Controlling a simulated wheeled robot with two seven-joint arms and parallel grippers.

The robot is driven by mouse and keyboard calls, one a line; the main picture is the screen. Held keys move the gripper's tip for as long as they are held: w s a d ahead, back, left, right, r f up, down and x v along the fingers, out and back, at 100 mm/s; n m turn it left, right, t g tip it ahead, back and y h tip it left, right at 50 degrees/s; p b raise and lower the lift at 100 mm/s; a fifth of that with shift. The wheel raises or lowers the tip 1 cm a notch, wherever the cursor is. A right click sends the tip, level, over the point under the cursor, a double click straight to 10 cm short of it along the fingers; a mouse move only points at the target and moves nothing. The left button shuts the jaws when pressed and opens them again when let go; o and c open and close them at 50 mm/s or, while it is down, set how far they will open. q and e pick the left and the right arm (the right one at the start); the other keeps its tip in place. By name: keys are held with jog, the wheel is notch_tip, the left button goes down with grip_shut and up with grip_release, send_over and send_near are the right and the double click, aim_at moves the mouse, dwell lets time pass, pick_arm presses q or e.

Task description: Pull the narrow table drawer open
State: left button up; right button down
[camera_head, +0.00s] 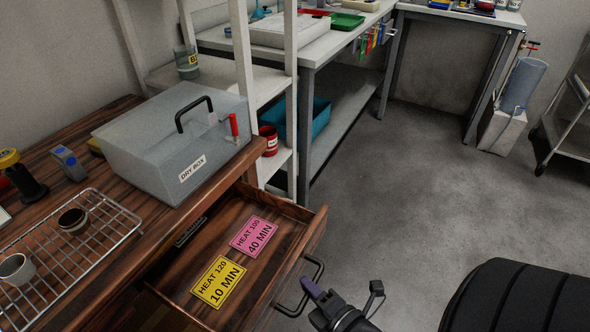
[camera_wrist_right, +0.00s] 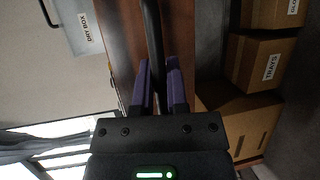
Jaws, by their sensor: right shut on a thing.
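The wooden table drawer (camera_head: 215,245) is pulled out from the dark wood table (camera_head: 125,180), with its inside in view. A yellow "HEAT 120 10 MIN" card (camera_head: 218,282) and a pink "HEAT 100 40 MIN" card (camera_head: 253,236) lie in it. Its black bar handle (camera_head: 318,270) is on the front panel and also shows in the right wrist view (camera_wrist_right: 153,35). My right gripper (camera_head: 310,287) is shut on the handle, its purple fingers (camera_wrist_right: 160,85) on either side of the bar. My left gripper is out of view.
A grey dry box (camera_head: 165,140) stands on the table behind the drawer, and a wire rack (camera_head: 75,245) with small cups is at left. A white shelf (camera_head: 243,80) rises beyond. Cardboard boxes (camera_wrist_right: 262,60) show in the wrist view.

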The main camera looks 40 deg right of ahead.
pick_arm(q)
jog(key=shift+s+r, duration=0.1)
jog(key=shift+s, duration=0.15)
pick_arm(e)
jog(key=shift+s+d, duration=0.15)
jog(key=shift+s, duration=0.2)
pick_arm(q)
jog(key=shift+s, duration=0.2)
pick_arm(e)
jog(key=c, duration=0.7)
grip_release()
pick_arm(q)
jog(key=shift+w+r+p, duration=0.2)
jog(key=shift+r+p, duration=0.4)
jog(key=shift+p, duration=0.05)
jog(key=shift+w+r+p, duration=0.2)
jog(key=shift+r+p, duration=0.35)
jog(key=shift+p, duration=0.05)
pick_arm(e)
jog(key=shift+o, duration=0.2)
jog(key=s+r, duration=0.1)
jog(key=s, duration=0.8)
jog(key=shift+s+a+r, duration=0.25)
jog(key=shift+s+r, duration=0.1)
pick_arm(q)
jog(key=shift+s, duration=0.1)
